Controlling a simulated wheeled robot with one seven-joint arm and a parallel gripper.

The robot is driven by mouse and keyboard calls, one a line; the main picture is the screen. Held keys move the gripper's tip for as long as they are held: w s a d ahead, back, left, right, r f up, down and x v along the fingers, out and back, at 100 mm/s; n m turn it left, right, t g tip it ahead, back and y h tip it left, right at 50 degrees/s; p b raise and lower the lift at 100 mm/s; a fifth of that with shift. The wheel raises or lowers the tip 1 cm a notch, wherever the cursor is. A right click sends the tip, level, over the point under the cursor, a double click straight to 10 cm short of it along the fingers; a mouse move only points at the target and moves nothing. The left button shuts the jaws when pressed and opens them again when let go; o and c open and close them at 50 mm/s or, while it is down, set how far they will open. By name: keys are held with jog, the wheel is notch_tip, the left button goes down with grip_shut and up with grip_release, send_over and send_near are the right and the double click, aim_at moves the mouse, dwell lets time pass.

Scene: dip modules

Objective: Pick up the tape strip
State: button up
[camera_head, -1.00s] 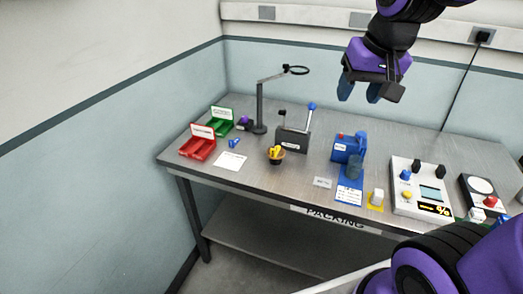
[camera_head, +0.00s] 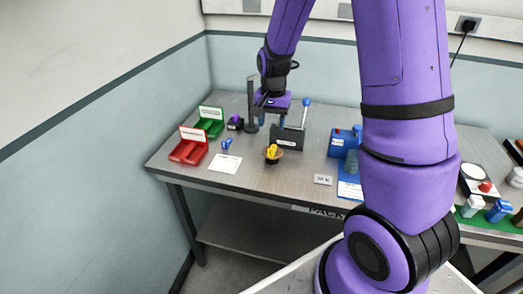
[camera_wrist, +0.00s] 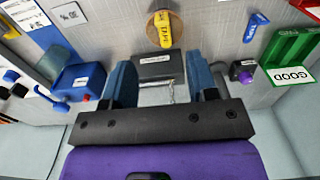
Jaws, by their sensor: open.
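A yellow piece with lettering that looks like TAPE (camera_wrist: 164,32) stands out of a small round bowl (camera_wrist: 153,22) at the top of the wrist view. In the head view the yellow piece (camera_head: 271,151) shows in the dark-rimmed bowl (camera_head: 273,158) at the table's middle. I take it as the tape strip. My gripper (camera_head: 272,121) is open and points down behind the bowl, by the dark lever box (camera_head: 287,139). In the wrist view my gripper (camera_wrist: 160,80) has its two blue fingers spread, with the dark box (camera_wrist: 158,66) seen between them. The yellow piece is apart from the fingers.
A lamp-like stand (camera_head: 251,115) rises left of my gripper. The blue-knobbed lever (camera_head: 305,112) rises at its right. Red (camera_head: 188,150) and green (camera_head: 210,125) bins stand left. A blue machine (camera_head: 341,143) stands right, partly behind my arm. Table around the bowl's front is clear.

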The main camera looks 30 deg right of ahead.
jog(key=shift+w+f, duration=0.25)
jog(key=shift+f, duration=0.45)
send_over(270, 149)
notch_tip(270, 149, down, 4)
jog(key=shift+f, duration=0.2)
jog(key=shift+w+d+f, duration=0.1)
jog(key=shift+d+f, duration=0.05)
jog(key=shift+f, duration=1.3)
jog(key=shift+w+d+f, duration=0.1)
jog(key=shift+f, duration=1.35)
jog(key=shift+c, duration=0.4)
grip_shut()
